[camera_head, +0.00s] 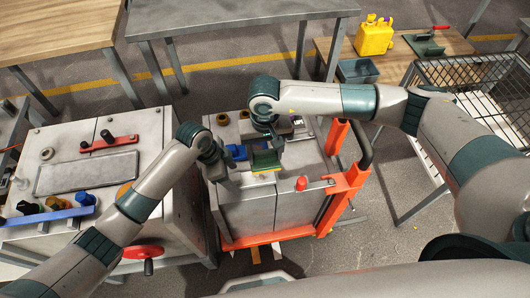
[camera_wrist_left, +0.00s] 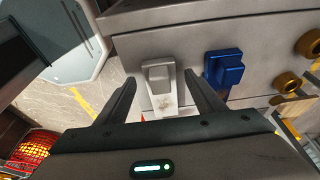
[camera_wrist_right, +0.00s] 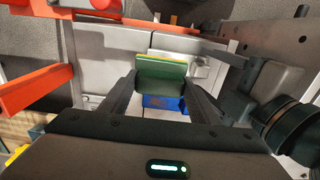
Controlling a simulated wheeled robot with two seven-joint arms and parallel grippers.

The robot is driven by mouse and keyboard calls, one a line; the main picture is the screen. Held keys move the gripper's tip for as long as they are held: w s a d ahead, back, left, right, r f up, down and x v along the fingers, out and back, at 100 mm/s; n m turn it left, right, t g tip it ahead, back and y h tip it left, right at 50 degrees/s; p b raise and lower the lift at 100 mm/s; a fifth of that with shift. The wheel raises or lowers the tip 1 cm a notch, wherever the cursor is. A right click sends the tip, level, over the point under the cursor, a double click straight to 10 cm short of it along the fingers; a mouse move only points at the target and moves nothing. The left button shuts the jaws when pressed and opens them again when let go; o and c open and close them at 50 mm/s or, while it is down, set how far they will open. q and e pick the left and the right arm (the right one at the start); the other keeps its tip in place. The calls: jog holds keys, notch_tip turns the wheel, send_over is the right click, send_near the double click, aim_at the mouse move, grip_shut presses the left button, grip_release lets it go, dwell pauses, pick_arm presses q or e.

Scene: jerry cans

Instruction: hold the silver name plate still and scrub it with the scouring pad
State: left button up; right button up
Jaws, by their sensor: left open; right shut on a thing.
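The silver name plate (camera_wrist_left: 160,88) lies on the grey metal top between the spread fingers of my left gripper (camera_wrist_left: 155,98), with a brownish mark near its lower end. The fingers stand on either side of it, and I cannot tell whether they touch it. Part of it also shows in the right wrist view (camera_wrist_right: 200,70). My right gripper (camera_wrist_right: 160,95) is shut on the scouring pad (camera_wrist_right: 160,80), green with a yellow layer. In the head view the pad (camera_head: 266,160) is just right of my left gripper (camera_head: 222,172). I cannot tell whether the pad touches anything.
A blue block (camera_wrist_left: 224,70) sits beside the plate. Brass-coloured knobs (camera_head: 223,118) line the back of the grey cabinet (camera_head: 250,212). A red knob (camera_head: 301,183) and an orange frame (camera_head: 345,180) stand at its right. A yellow jerry can (camera_head: 374,38) is on a far table.

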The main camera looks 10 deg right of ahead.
aim_at(255, 155)
pick_arm(q)
jog(key=shift+x, duration=1)
jog(key=c, duration=1.1)
jog(key=shift+o, duration=0.5)
jog(key=shift+c, duration=1.1)
pick_arm(e)
jog(key=shift+a+f, duration=0.25)
jog(key=shift+a, duration=0.5)
jog(key=shift+a+f, duration=0.25)
jog(key=shift+a, duration=0.5)
